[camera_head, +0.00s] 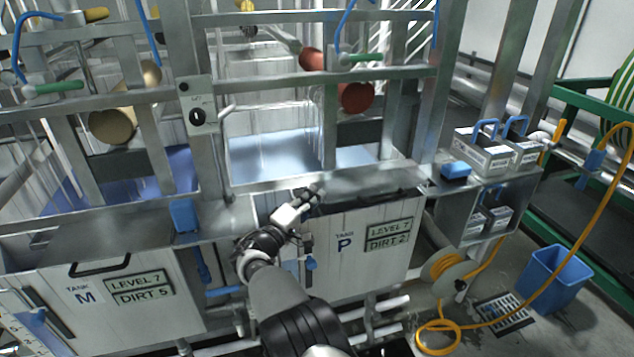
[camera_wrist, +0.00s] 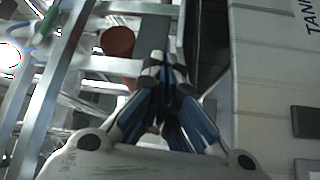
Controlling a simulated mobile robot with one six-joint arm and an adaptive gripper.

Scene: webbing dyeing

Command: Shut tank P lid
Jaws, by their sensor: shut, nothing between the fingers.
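Tank P (camera_head: 360,258) is a white panelled tank right of centre in the head view, marked LEVEL 7 and DIRT 2. A grey metal lid-like slab (camera_head: 375,180) lies along its top, with a dark gap under its front edge. I cannot tell whether it is fully shut. My gripper (camera_head: 314,190) is shut and empty, at the slab's left front edge; I cannot tell whether it touches. In the wrist view my gripper's fingers (camera_wrist: 160,62) are together beside a dark band, and the white tank front (camera_wrist: 270,80) stands to the right.
Tank M (camera_head: 110,305) with a grey top (camera_head: 90,236) and black handle is at left. Metal frame posts and red rollers (camera_head: 356,97) stand behind. At right are a shelf with boxes (camera_head: 484,152), an orange hose on a reel (camera_head: 450,272) and a blue bin (camera_head: 553,278).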

